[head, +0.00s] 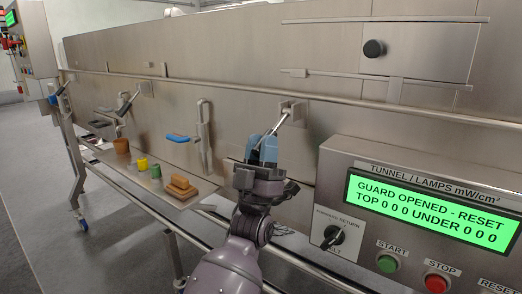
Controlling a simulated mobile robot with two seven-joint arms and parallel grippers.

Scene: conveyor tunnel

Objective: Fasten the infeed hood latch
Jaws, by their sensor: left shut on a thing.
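A metal latch lever (282,122) slants down and left from a square bracket on the long steel hood (225,60). My left gripper (263,148) is at the lower end of this lever and is shut on it; its blue fingers hide most of the grip. Left of it, a latch with a blue handle (178,138) sticks out from an upright metal fitting (204,130) on the steel front. I cannot tell from the picture which of these is named the infeed latch. My right gripper is not in view.
The control panel (420,215) stands close on the right, its green display reading "GUARD OPENED - RESET". A rail (400,113) runs along the hood. A shelf at left holds a brown cup (121,146), yellow and green pieces, and tan blocks (179,187).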

